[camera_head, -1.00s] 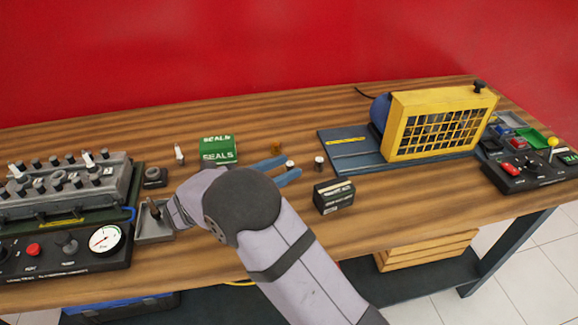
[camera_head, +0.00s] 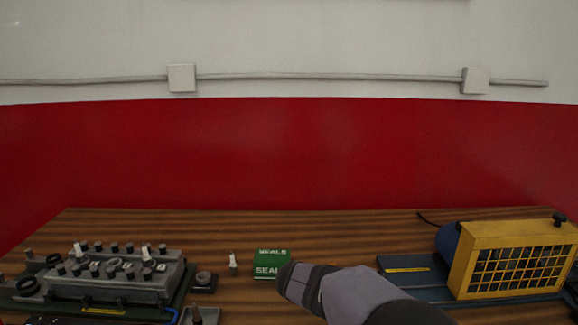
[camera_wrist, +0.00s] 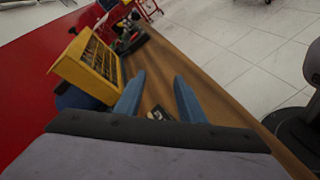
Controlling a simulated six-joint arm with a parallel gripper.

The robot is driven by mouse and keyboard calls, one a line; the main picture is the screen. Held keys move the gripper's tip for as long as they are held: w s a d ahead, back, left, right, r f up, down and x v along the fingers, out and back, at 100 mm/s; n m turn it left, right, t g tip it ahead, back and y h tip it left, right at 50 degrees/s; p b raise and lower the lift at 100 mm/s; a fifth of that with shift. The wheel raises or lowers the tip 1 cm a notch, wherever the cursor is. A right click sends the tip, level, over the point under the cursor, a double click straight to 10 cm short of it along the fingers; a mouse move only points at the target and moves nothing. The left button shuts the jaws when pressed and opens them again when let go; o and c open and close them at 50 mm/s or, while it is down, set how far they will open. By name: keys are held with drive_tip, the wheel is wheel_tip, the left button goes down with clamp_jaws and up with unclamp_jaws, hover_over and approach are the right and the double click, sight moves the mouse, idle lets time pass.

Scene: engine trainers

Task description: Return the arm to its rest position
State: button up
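My gripper (camera_wrist: 160,77) shows in the wrist view with its two blue fingers spread apart. No object is held between them. A small dark box with a pale top (camera_wrist: 157,113) shows past the gap, lower on the bench. In the head view my grey and black arm rises from the lower right, over the wooden bench (camera_head: 330,225). Its wrist end is just right of the green SEALS box (camera_head: 271,263) and covers part of that box's edge. The fingers are hidden in that view.
A grey engine block with several fittings (camera_head: 110,280) stands at the left. A yellow caged guard (camera_head: 515,260) on a blue base stands at the right. A small white-topped part (camera_head: 233,262) is left of the SEALS box. The back strip of the bench is clear.

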drive_tip(key=s+d+f+m+g+y+b, duration=0.2)
drive_tip(key=s+m+g+y, duration=0.3)
drive_tip(key=s+m, duration=0.65)
drive_tip(key=s+a+f+n+t+y+p, duration=0.2)
drive_tip(key=a+f+n+t+y+p, duration=0.2)
drive_tip(key=a+f+t+y+p, duration=0.65)
wheel_tip(320, 180, up, 11)
drive_tip(key=a+g+h+p, duration=0.1)
drive_tip(key=g+p, duration=0.2)
drive_tip(key=p, duration=0.6)
drive_tip(key=shift+w+a+h+p, duration=0.2)
drive_tip(key=shift+w+h+p, duration=0.15)
drive_tip(key=shift+w+p, duration=0.05)
drive_tip(key=shift+m+g, duration=0.25)
